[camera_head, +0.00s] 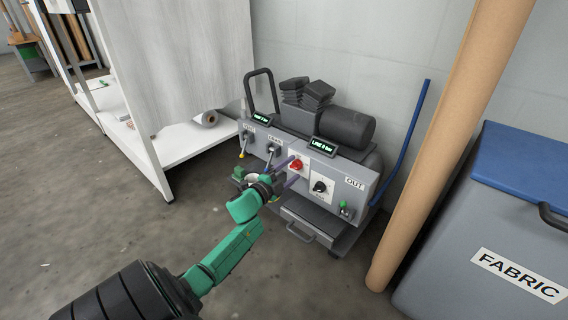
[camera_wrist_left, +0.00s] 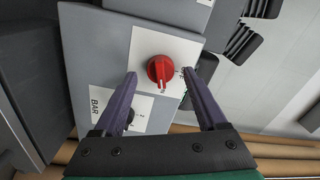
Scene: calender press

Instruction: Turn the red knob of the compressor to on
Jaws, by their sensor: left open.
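The red knob (camera_head: 296,164) sits on a white plate on the compressor's (camera_head: 336,174) grey front panel. It also shows in the left wrist view (camera_wrist_left: 160,69), with a pale mark at its lower edge. My left gripper (camera_head: 284,172) reaches the panel from the lower left. In the left wrist view my left gripper (camera_wrist_left: 159,75) is open, with one purple finger on each side of the knob. No contact with the knob is visible. The knob's plate is partly hidden by the fingers. My right gripper is not in view.
A black knob (camera_head: 320,187) sits right of the red one, and small valves (camera_head: 271,150) sit to the left. Two displays (camera_head: 323,146) stand on top. A cardboard tube (camera_head: 450,140) and a FABRIC bin (camera_head: 510,225) stand to the right, a white shelf (camera_head: 165,155) to the left.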

